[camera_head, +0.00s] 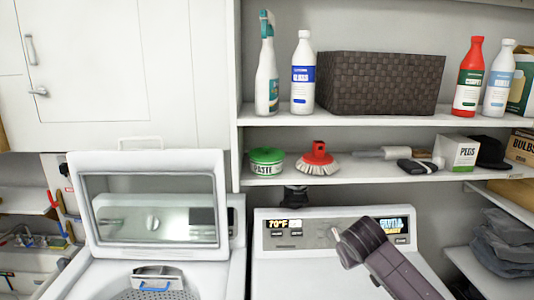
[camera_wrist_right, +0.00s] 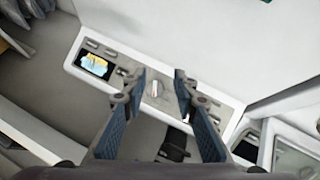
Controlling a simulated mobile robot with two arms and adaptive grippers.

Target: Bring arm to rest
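My right arm (camera_head: 395,270) comes in from the lower right of the head view, in front of the white dryer's control panel (camera_head: 290,233). In that view its gripper is mostly hidden by the wrist. In the right wrist view my right gripper (camera_wrist_right: 160,82) is open and empty, its two blue-padded fingers apart. The control panel (camera_wrist_right: 225,105), with a knob and a small display, lies beyond the fingertips. I cannot tell the exact distance. My left gripper is not in view.
The washer lid (camera_head: 150,158) stands open at left. Above the dryer, a shelf holds a green tin (camera_head: 266,161), a red brush (camera_head: 318,158) and a white box (camera_head: 457,153). The upper shelf holds bottles and a dark basket (camera_head: 380,83). Folded cloth (camera_head: 505,243) lies at right.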

